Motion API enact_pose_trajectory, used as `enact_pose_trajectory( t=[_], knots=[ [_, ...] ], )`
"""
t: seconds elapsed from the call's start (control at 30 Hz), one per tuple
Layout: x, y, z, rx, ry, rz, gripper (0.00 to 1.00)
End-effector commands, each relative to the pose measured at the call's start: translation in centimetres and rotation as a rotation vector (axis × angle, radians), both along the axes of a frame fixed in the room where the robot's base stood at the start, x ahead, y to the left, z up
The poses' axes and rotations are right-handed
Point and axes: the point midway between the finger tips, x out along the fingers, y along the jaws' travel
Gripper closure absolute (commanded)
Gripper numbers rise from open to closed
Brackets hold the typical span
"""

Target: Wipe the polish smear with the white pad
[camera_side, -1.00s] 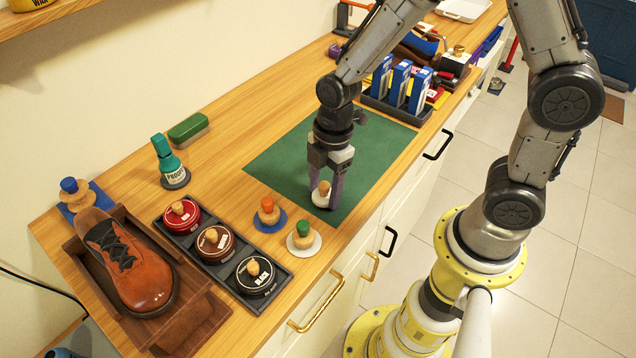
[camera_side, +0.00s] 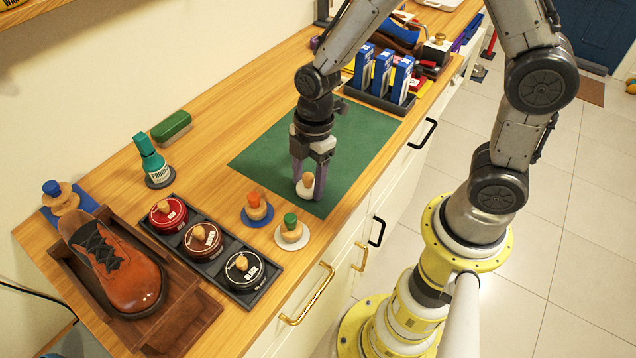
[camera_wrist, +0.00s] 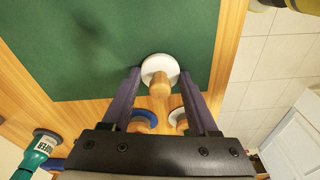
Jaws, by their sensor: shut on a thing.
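The white pad (camera_side: 304,191) is a round white disc with a wooden knob, low at the green mat's near edge. My gripper (camera_side: 308,183) points down, shut on the pad with a purple finger on either side. In the wrist view, the pad (camera_wrist: 158,64) shows between the fingertips, with its knob towards the camera. The pad looks to be on or just over the green mat (camera_side: 350,150); I cannot tell whether it touches. I cannot make out a clear polish smear; only dark, shadow-like patches show on the mat, and the area under the pad is hidden.
A tray of polish tins (camera_side: 203,240), a green bottle (camera_side: 150,158) and a shoe (camera_side: 115,270) lie further left. Blue boxes (camera_side: 382,72) stand behind. Most of the mat is clear.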

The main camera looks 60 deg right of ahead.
Motion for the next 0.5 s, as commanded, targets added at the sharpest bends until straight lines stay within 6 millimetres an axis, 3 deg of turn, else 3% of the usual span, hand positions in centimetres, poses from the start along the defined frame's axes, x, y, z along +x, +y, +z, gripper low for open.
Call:
enact_pose_trajectory(
  t=[0.27,0.5],
  knots=[
    [2.3,0.0,0.0,0.0,-0.002,0.0,0.92],
    [-0.2,0.0,-0.1,-0.001,0.001,0.001,0.92]
  ],
)
